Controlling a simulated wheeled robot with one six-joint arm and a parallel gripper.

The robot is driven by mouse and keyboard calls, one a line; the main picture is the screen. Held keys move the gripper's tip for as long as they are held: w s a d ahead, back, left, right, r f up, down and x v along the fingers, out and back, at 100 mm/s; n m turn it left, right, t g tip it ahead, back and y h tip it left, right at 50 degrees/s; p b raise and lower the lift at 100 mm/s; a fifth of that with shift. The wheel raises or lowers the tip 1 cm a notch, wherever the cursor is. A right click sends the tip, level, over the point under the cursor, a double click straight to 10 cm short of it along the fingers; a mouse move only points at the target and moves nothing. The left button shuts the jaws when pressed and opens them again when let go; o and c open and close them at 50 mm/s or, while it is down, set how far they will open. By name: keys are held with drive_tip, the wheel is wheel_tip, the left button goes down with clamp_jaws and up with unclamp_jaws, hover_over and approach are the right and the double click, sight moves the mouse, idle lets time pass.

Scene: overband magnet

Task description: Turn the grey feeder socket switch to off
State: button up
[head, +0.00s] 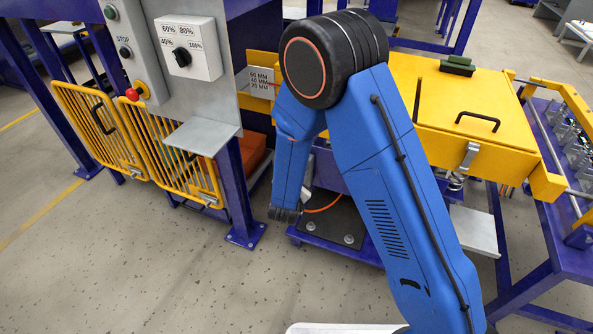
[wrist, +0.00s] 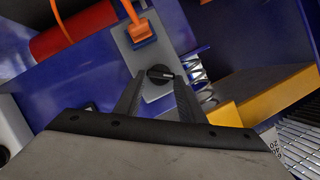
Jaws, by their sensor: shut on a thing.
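In the wrist view the feeder socket is a grey plate (wrist: 158,50) on a blue beam, with an orange plug (wrist: 141,32) and cable at its top. Below the plug is the black round switch knob (wrist: 160,72). A pale mark runs roughly sideways across it. My gripper (wrist: 159,80) has one finger on each side of the knob and is shut on it. The fingers hide the knob's lower sides. In the head view my blue arm hides the gripper and the switch; only part of the orange cable (head: 325,207) shows.
A coil spring (wrist: 196,72) and a yellow bar (wrist: 270,95) are right of the socket. A red cylinder (wrist: 75,32) lies at upper left. In the head view, a yellow lidded box (head: 455,105) and yellow gates (head: 180,155) flank my arm. Open floor (head: 130,270) is at front left.

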drive_tip(key=m+t+y, duration=0.1)
drive_tip(key=m, duration=0.2)
drive_tip(key=f+m+t+y, duration=0.1)
drive_tip(key=m, duration=0.1)
drive_tip(key=m+t, duration=0.1)
drive_tip(key=m, duration=0.2)
drive_tip(key=shift+s+d+f+m+t+y, duration=0.15)
drive_tip(key=shift+d+f+m+t+y, duration=0.15)
drive_tip(key=shift+d+t+y, duration=0.1)
idle(0.4)
drive_tip(key=o, duration=1)
drive_tip(key=shift+o, duration=0.2)
drive_tip(key=shift+s, duration=0.1)
